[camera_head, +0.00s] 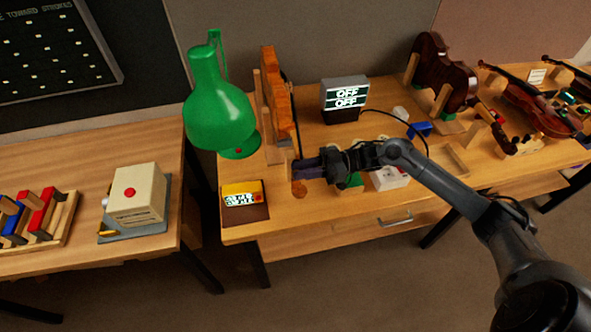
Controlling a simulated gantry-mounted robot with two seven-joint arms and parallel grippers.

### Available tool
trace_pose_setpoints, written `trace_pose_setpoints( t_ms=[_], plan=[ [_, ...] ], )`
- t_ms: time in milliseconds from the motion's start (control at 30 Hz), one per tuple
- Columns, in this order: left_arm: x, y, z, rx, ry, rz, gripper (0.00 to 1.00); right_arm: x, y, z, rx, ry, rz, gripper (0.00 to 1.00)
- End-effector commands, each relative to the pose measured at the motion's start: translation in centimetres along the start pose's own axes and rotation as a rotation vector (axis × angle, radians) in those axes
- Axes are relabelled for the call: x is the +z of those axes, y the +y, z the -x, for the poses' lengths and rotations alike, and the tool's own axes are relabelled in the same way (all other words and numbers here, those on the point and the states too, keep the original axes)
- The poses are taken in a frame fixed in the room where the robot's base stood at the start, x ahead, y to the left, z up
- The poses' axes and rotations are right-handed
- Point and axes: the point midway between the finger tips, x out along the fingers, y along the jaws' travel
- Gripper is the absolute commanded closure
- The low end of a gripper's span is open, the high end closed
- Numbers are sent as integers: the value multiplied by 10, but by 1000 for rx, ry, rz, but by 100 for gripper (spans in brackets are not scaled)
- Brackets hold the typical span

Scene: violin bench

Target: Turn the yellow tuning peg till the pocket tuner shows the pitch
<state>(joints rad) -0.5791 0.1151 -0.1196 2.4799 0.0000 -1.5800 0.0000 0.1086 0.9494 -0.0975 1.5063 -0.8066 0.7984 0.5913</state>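My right gripper (303,169) reaches in from the right over the middle bench, its fingers pointing left at the near end of an upright orange-brown wooden instrument part (275,95). I cannot tell whether its fingers are open or shut, or whether they touch anything. I cannot make out the yellow tuning peg; the gripper may hide it. A small yellow device with a lit display (241,193), likely the pocket tuner, lies on a brown pad at the bench's front left; its reading is too small to read. My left gripper is not in view.
A green lamp (216,110) stands left of the instrument part. A grey box (345,95) behind my gripper shows "OFF" twice. Violins (525,100) stand at the right. A beige box with a red button (138,194) sits on the left bench.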

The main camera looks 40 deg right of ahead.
Motion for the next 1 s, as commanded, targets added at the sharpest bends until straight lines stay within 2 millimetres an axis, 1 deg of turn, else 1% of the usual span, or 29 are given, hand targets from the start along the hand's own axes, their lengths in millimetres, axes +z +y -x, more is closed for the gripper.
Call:
trace_pose_setpoints(
  t_ms=[100, 200, 567, 667, 700, 733, 867, 1000],
  plan=[
    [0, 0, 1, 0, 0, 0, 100, 0, 0, -12, 0, 1, 0, 78],
    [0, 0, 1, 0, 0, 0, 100, 0, 0, -18, 0, 1, 0, 78],
    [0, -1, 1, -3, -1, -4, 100, 0, 0, -22, 0, -1, 0, 78],
    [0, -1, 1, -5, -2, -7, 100, 0, 0, -21, 0, -1, 0, 92],
    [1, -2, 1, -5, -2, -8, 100, 0, 0, -21, 0, -1, 0, 98],
    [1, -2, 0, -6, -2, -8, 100, 0, 0, -21, 0, -1, 0, 100],
    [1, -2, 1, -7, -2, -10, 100, 0, 0, -21, 0, -1, -1, 100],
    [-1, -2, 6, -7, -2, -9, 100, -1, -1, -21, 10, -1, -2, 100]
  ],
)
